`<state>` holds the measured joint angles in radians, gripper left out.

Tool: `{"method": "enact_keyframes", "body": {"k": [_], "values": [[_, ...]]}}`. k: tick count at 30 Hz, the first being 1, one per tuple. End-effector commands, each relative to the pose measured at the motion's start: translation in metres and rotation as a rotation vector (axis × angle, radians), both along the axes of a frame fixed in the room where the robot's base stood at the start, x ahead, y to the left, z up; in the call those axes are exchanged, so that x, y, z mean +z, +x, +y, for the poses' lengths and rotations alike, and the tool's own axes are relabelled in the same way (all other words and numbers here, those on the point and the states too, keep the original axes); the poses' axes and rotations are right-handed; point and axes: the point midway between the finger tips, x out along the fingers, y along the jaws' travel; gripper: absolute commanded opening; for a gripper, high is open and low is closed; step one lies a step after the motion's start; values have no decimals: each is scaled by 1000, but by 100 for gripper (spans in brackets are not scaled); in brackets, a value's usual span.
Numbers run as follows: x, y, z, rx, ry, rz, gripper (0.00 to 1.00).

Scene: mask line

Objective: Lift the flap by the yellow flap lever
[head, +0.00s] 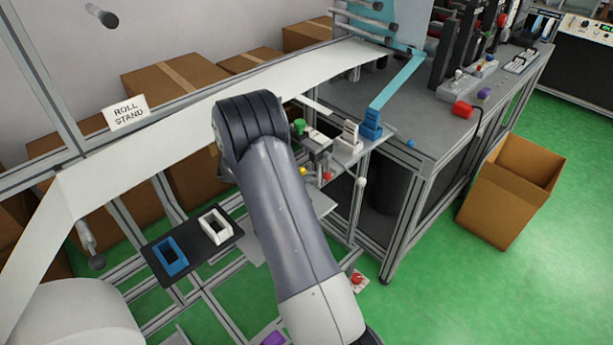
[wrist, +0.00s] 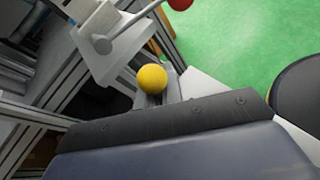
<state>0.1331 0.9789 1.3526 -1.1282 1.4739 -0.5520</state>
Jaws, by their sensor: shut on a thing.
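The yellow flap lever (wrist: 152,79) shows its round knob in the wrist view, just beyond the dark edge of my gripper (wrist: 165,115). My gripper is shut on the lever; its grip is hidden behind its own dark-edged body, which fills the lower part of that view. In the head view a small part of the yellow knob (head: 303,171) shows just right of my arm, and my arm hides my gripper. The flap itself cannot be made out.
A red knob (head: 327,176) and a white lever (head: 361,182) stand close to the right of the yellow knob. A black tray (head: 190,249) with blue and white frames lies left of my arm. A cardboard box (head: 508,190) stands on the green floor at right.

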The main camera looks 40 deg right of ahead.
Motion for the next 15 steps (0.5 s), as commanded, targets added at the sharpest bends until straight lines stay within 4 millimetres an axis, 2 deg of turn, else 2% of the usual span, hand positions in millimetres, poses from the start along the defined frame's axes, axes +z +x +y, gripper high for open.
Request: {"method": "enact_keyframes", "body": {"k": [9,15], "values": [[3,0,-1,-2,-5,-9,0],[-1,-8,-3,-2,8,-107,0]]}}
